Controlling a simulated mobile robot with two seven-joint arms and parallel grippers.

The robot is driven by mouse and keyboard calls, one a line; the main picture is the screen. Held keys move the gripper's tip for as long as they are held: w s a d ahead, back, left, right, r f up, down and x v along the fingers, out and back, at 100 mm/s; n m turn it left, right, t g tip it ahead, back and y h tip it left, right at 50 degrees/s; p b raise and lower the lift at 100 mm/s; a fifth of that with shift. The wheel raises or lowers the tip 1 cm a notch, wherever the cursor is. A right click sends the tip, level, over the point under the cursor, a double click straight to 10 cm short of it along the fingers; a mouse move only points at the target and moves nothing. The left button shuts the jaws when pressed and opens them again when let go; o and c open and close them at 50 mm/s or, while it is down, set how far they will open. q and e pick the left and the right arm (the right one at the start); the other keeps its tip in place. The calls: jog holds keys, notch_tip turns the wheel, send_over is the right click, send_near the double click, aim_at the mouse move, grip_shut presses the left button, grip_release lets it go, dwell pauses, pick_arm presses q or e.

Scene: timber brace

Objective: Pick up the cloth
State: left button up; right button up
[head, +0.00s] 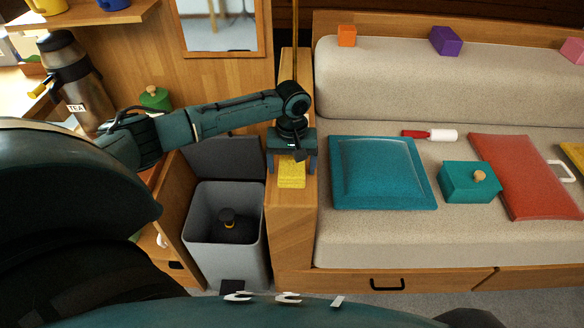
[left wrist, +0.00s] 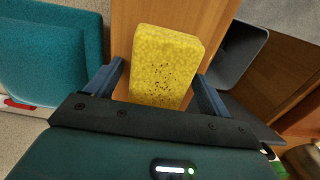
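The yellow cloth (head: 291,178) looks like a thick sponge-like block with dark specks. It lies on the wooden ledge (head: 291,225) between the grey bin and the sofa. My left gripper (head: 291,163) points down over the cloth and hides its far part in the head view. In the left wrist view the cloth (left wrist: 165,65) lies between the two blue fingers of the left gripper (left wrist: 159,75), with a gap on each side. The fingers are open and hold nothing. My right gripper is not in view.
A grey open bin (head: 228,265) with a dark object inside stands left of the ledge. A teal cushion (head: 380,172) lies on the sofa close to its right. A teal box (head: 470,182), a red-handled roller (head: 430,135) and a red cushion (head: 525,175) lie farther right.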

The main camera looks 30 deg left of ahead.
aim_at(292, 163)
pick_arm(q)
jog(key=c, duration=0.9)
notch_tip(292, 163, up, 10)
jog(key=shift+r+p, duration=0.1)
jog(key=shift+p, duration=0.9)
dwell(0.6)
